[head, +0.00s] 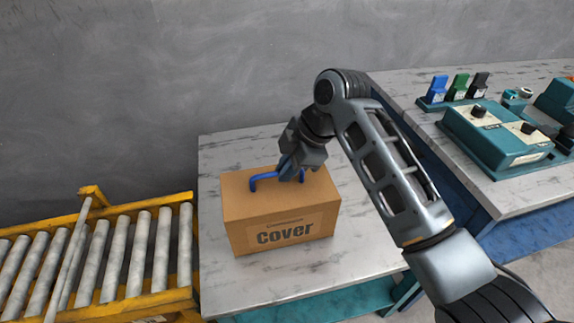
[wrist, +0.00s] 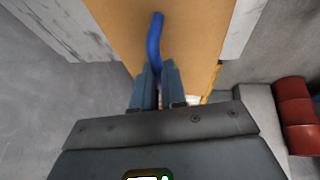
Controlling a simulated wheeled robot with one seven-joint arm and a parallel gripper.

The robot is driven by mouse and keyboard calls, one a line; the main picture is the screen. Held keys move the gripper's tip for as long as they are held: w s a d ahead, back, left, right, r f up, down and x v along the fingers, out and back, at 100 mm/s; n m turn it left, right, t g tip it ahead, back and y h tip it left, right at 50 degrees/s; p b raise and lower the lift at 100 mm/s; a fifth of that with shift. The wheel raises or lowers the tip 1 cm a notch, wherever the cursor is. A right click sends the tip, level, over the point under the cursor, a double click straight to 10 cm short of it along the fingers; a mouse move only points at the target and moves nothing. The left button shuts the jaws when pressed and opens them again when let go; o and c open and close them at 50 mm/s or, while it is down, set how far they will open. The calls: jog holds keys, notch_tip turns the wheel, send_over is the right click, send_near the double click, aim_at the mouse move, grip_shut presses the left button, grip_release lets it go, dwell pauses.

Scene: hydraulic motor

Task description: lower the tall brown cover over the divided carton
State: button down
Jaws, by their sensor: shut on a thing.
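The tall brown cover (head: 283,222) is a box marked "Cover" with a blue handle on top. In the head view it stands upright over the table, left of centre. My gripper (head: 290,168) is above its top and shut on the blue handle (head: 262,177). In the wrist view my gripper's fingers (wrist: 158,72) close around the handle (wrist: 154,38), with the cover's top (wrist: 195,28) beneath. The divided carton is not visible; I cannot tell whether it is under the cover. Whether the cover touches the table is also unclear.
The grey marbled table (head: 330,270) has bare room around the cover. A yellow roller conveyor (head: 120,255) is at its left. A second bench at right holds teal fixtures (head: 490,140) and blue, green and black parts (head: 459,87).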

jog(key=shift+f+b, duration=0.3)
jog(key=shift+f, duration=0.35)
jog(key=c, duration=0.6)
grip_release()
jog(key=shift+r, duration=0.1)
jog(key=shift+r+p, duration=2.9)
jog(key=shift+r, duration=0.55)
jog(key=shift+f, duration=0.1)
